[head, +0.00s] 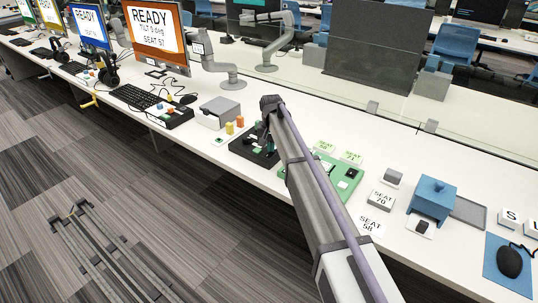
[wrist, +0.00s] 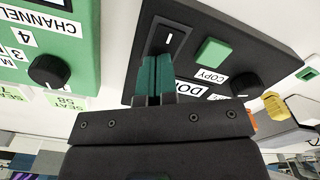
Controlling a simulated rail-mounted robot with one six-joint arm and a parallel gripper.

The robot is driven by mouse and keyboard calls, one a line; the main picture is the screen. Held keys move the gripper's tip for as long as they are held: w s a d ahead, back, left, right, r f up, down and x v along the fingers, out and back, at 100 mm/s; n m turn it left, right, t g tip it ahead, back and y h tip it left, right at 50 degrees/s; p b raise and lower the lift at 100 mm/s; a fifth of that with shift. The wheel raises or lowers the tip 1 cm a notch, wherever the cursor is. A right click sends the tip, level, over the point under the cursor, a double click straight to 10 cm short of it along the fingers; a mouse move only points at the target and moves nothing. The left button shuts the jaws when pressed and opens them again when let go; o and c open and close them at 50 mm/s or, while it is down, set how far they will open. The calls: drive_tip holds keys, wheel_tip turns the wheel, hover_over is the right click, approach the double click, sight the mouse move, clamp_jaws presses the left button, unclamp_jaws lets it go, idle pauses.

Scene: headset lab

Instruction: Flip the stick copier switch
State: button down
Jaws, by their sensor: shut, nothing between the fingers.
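The stick copier is a black box (head: 240,147) on the white desk, partly hidden by my arm in the head view. In the wrist view its dark top (wrist: 240,50) carries a green button (wrist: 212,52) with a COPY label and another label partly covered by my gripper. A dark rocker switch (wrist: 170,36) with a white line mark sits beside the button. My gripper (wrist: 156,62) is shut and empty, its green fingertips pointing at the near end of the switch. I cannot tell whether they touch it.
A green panel box (wrist: 45,40) with a black knob (wrist: 48,71) and CHANNEL label lies left in the wrist view. In the head view, a grey box (head: 218,112), small yellow and orange blocks, seat tags and a blue box (head: 432,199) stand along the desk. A glass divider runs behind.

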drive_tip(key=shift+f, duration=0.35)
wheel_tip(320, 180, up, 7)
drive_tip(key=p, duration=0.6)
drive_tip(key=shift+r+p, duration=0.15)
drive_tip(key=shift+p, duration=0.25)
drive_tip(key=s+d+r+p, duration=0.1)
drive_tip(key=s+d, duration=0.7)
drive_tip(key=s, duration=0.4)
drive_tip(key=s+d+r+p, duration=0.2)
drive_tip(key=s+d, duration=0.6)
drive_tip(key=s, duration=0.5)
drive_tip(key=s+d+r+p, duration=0.2)
drive_tip(key=s+d, duration=0.6)
drive_tip(key=s, duration=0.5)
